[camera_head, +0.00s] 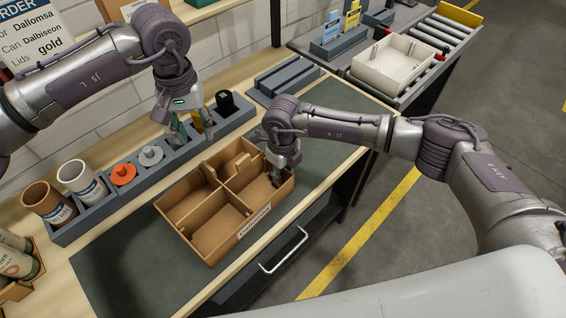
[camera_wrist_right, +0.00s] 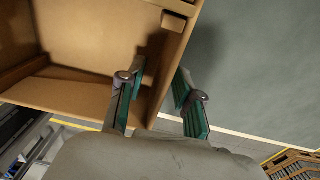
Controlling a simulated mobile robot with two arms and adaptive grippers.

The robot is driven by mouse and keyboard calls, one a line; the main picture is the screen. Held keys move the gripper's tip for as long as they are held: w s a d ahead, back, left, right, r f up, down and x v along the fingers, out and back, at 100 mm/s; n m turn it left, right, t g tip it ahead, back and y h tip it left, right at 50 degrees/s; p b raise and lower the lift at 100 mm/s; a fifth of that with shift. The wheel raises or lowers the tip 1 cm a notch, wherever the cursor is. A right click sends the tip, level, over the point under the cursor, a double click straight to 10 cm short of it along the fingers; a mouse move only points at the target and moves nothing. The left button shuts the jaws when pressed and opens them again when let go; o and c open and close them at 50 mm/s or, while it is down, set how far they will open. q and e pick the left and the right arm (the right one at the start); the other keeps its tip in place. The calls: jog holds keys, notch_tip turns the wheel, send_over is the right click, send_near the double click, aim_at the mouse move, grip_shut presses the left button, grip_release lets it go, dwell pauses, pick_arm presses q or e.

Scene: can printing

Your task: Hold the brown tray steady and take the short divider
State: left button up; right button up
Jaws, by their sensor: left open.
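The brown tray (camera_head: 182,241) sits on the dark mat, with a label on its front wall. Crossing dividers split it into compartments; the one across its width (camera_head: 208,174) looks like the short divider, with a raised end near the back wall. My left gripper (camera_head: 187,122) is open and empty, above the grey holder behind the tray. My right gripper (camera_head: 284,172) is at the tray's right end. In the right wrist view its fingers (camera_wrist_right: 160,88) stand apart on either side of the tray wall (camera_wrist_right: 180,48), one inside and one outside; contact is unclear.
The grey holder (camera_head: 100,210) behind the tray carries cups, an orange piece (camera_head: 123,174), a grey piece (camera_head: 151,156) and a black piece (camera_head: 227,103). A white tray (camera_head: 391,62) is on the far table. The mat (camera_head: 112,268) left of the tray is clear.

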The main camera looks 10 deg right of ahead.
jog(key=shift+f, duration=0.35)
grip_shut()
pick_arm(q)
jog(key=shift+c, duration=0.4)
